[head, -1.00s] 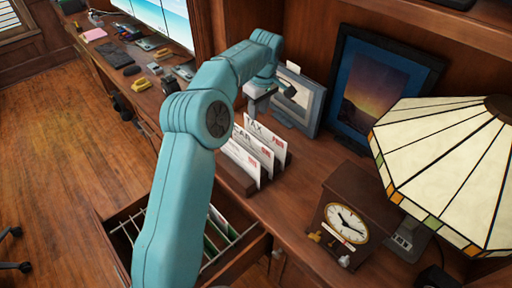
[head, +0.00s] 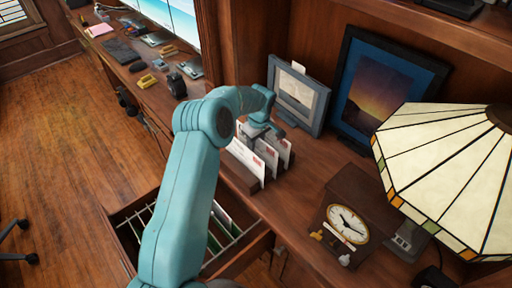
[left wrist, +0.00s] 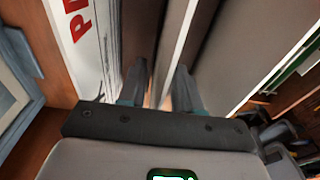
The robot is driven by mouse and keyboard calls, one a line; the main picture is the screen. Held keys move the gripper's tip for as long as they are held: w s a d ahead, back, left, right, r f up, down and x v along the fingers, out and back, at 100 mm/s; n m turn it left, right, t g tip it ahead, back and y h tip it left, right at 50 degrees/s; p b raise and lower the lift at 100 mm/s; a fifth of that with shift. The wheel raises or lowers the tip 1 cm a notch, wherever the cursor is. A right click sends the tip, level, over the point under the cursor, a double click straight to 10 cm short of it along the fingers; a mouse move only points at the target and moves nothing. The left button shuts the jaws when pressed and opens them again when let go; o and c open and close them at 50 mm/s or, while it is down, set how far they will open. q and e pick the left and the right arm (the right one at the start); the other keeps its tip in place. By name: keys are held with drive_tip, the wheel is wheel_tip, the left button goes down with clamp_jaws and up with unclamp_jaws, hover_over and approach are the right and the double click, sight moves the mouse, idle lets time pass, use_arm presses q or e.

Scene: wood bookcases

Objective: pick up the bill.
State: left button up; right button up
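Several white envelopes (head: 244,156) stand upright in a dark wood letter holder (head: 238,176) on the desk; my arm hides part of them. Their labels are unreadable in the head view, so I cannot tell which is the bill. My left gripper (head: 264,134) is down at the envelopes' tops. In the left wrist view its two fingers (left wrist: 160,88) are apart, pointing down, with the pale edge of an upright envelope (left wrist: 177,60) between them. An envelope with red print (left wrist: 85,45) stands to the left of the fingers. My right gripper is out of view.
A framed picture (head: 298,97) stands close behind the holder. A clock (head: 346,222) and a stained-glass lamp (head: 450,165) stand to the right. An open drawer (head: 255,248) with hanging files juts out below the desk.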

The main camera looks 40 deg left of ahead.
use_arm(q)
drive_tip(key=shift+f, duration=0.15)
drive_tip(key=shift+d, duration=0.1)
drive_tip(key=shift+c, duration=0.3)
clamp_jaws()
drive_tip(key=shift+r, duration=0.2)
